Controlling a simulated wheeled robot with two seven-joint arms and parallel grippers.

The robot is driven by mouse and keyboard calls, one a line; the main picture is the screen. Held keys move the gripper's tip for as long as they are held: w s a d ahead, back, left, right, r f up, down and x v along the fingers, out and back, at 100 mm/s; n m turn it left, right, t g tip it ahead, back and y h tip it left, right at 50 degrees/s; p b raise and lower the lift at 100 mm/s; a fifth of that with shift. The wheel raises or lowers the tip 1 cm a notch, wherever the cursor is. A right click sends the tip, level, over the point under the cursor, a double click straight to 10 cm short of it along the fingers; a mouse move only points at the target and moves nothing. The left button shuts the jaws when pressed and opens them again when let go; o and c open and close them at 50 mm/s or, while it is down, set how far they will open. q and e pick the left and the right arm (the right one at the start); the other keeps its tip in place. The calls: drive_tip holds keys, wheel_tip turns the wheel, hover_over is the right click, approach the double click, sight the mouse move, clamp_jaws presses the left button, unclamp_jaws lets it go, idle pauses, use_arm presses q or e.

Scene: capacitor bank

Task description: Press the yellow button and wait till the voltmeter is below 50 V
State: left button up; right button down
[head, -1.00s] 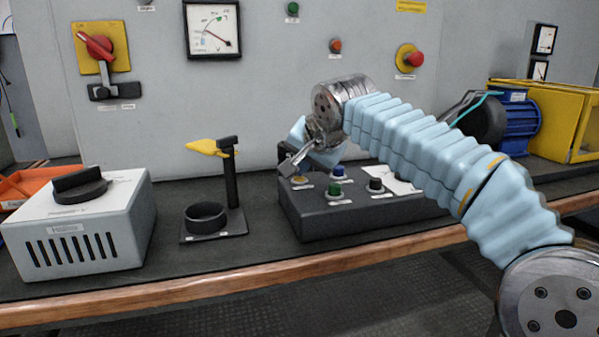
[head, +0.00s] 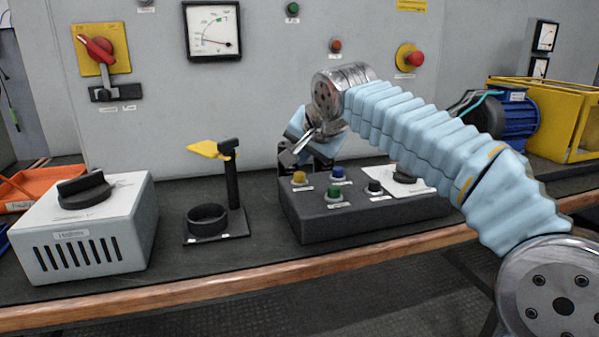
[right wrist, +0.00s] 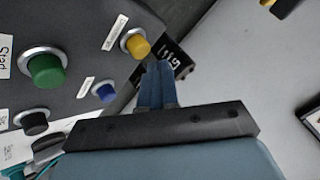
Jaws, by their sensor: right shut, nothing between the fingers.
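The yellow button (head: 299,177) is at the back left of the dark control box (head: 340,222). It also shows in the right wrist view (right wrist: 138,46), standing up and uncovered. My right gripper (right wrist: 160,68) is shut and empty, its fingertips beside the yellow button and apart from it. In the head view the gripper is behind the box, partly hidden by its own wrist. The voltmeter (head: 213,30) hangs on the grey panel; its red needle points left, towards the lower part of the scale. Its figures are too small to read. My left gripper is not in view.
Green (head: 334,193), blue (head: 338,171) and black (head: 375,186) buttons sit near the yellow one. A black stand with a yellow-tipped tool (head: 228,175) and a white box with a black knob (head: 85,225) stand left. A blue motor (head: 518,122) is at right.

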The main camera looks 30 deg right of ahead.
sight(302, 175)
drive_tip(key=shift+r+p, duration=2.4)
drive_tip(key=shift+r, duration=0.2)
drive_tip(key=shift+f, duration=0.1)
